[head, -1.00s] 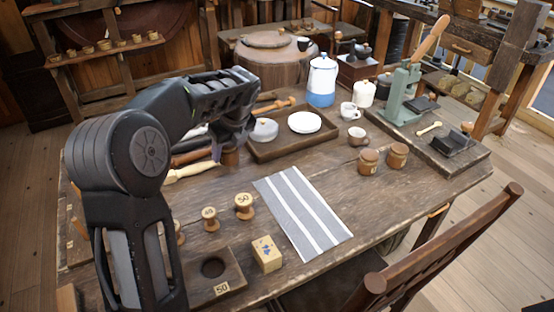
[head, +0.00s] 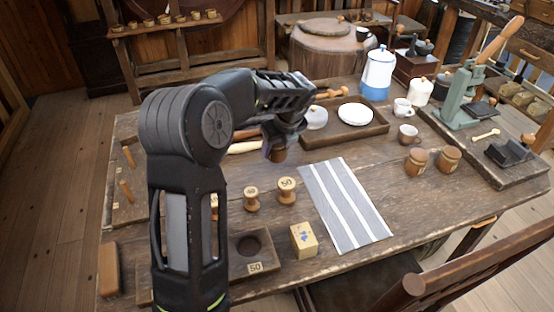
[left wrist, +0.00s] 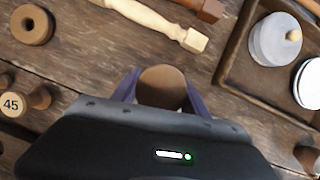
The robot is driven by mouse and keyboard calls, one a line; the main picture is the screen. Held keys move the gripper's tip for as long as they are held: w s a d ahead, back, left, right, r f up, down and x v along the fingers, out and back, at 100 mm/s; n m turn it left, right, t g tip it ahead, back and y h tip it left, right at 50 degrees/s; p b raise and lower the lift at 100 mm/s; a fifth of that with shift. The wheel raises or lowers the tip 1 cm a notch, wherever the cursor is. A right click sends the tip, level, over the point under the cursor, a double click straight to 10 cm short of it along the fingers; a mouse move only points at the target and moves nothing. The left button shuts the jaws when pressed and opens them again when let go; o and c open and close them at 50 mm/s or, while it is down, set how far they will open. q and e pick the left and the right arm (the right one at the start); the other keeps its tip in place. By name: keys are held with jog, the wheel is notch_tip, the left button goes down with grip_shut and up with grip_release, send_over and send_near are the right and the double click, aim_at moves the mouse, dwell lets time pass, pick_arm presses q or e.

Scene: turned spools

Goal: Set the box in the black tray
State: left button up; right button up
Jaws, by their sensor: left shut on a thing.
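The box (head: 303,240) is a small yellow block with blue marks, standing near the front edge of the table, left of the striped cloth. A small black tray-like holder (head: 508,153) sits on the board at the far right; its inside is hard to make out. My left gripper (head: 277,148) is above the table, behind the box and well apart from it. It is shut on a round brown wooden piece, whose flat round top shows between the fingers in the left wrist view (left wrist: 162,87). My right gripper is not in view.
A brown wooden tray (head: 317,141) with a lidded pot and a white plate lies just right of my left gripper. Numbered spools (head: 287,190) stand behind the box. Two brown jars (head: 448,159) and a green press (head: 461,95) are at right. The striped cloth (head: 345,203) lies flat.

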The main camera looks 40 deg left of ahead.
aim_at(282, 146)
pick_arm(q)
jog(key=shift+f, duration=2.4)
jog(key=o, duration=1.4)
jog(key=shift+f, duration=0.1)
jog(key=v, duration=1.2)
